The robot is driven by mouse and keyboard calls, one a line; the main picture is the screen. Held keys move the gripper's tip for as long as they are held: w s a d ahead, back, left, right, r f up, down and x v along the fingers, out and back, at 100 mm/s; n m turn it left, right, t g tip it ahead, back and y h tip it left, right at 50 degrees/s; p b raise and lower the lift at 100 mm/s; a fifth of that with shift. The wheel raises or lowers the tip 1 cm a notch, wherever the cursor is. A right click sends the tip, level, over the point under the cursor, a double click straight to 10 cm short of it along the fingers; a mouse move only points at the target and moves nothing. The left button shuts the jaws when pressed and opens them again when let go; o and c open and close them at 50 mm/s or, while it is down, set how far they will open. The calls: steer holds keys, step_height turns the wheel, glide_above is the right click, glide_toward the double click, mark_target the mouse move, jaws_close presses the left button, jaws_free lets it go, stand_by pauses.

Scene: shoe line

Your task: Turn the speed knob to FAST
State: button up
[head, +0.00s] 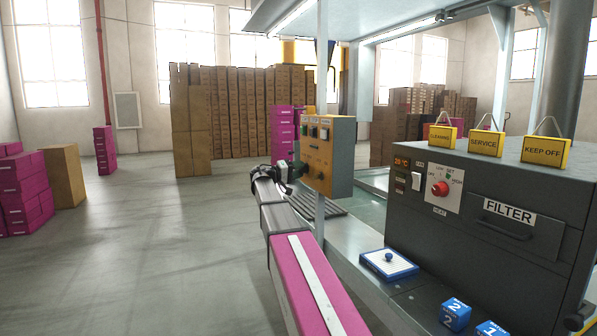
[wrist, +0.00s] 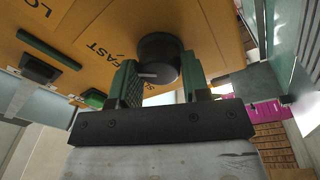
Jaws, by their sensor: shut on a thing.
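The black speed knob (wrist: 158,52) sits on the orange face of the control box (wrist: 205,25). My gripper (wrist: 158,70) is shut on the knob, with one green-padded finger on each side. A pale pointer mark (wrist: 147,75) shows on the knob's edge nearest the camera. The word FAST is printed on the panel just left of the knob in the wrist view; the fingers cover part of the panel. In the head view my gripper (head: 297,170) is at the lower left of the control box (head: 342,155), and the knob is hard to make out there.
A dark machine (head: 410,215) with a red knob (head: 440,188), a FILTER drawer (head: 510,225) and yellow signs (head: 485,144) stands to the right. A blue-edged pad (head: 388,264) and blue blocks (head: 455,313) lie before it. Open floor is to the left.

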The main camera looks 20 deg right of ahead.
stand_by(0.4)
steer(key=o, duration=0.9)
steer(key=shift+a, duration=0.1)
steer(key=a, duration=0.7)
steer(key=a+f, duration=0.1)
steer(key=a, duration=0.2)
steer(key=shift+s+a, duration=0.3)
steer(key=shift+s, duration=0.1)
steer(key=shift+f, duration=0.15)
